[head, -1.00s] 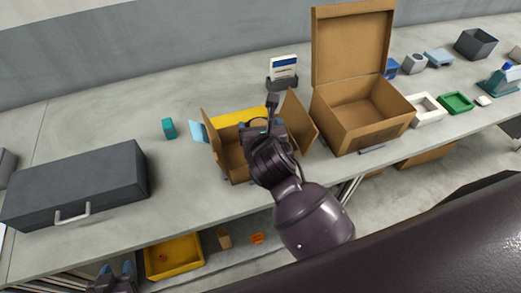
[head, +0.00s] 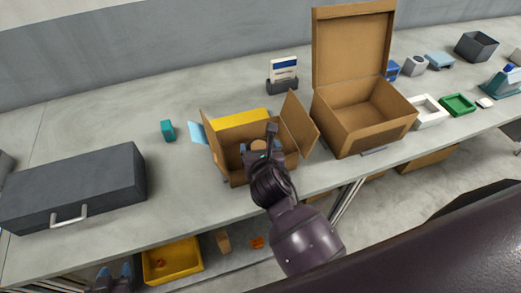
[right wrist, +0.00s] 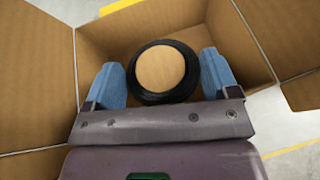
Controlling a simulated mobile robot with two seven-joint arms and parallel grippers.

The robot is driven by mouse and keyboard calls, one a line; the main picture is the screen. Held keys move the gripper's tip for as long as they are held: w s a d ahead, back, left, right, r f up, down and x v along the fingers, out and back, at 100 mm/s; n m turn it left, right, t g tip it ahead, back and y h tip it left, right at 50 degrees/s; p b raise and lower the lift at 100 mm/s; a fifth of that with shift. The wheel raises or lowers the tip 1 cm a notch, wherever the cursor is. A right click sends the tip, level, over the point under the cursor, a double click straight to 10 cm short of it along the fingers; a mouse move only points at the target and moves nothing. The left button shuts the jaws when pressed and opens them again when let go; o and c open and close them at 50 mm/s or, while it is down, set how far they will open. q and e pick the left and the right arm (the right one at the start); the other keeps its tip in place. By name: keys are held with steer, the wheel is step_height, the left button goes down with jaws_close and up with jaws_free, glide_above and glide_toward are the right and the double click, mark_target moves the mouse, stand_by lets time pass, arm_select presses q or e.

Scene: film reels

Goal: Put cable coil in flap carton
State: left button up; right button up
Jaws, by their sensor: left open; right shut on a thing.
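The cable coil (right wrist: 165,98) is a black ring between the blue fingers of my right gripper (right wrist: 162,72). It is over or inside the carton opening; its height above the floor is unclear. In the head view my right gripper (head: 260,150) largely covers the coil. My left gripper (head: 114,276) is open and empty at the lower left.
A large open-lidded cardboard box (head: 345,135) stands close right of the carton. A dark case (head: 75,185) lies to the left, and a teal block (head: 168,130) is between. A card holder (head: 282,84) stands behind. A yellow bin (head: 172,278) is below the table.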

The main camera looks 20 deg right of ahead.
steer(key=shift+s+f, duration=0.1)
steer(key=shift+f, duration=0.3)
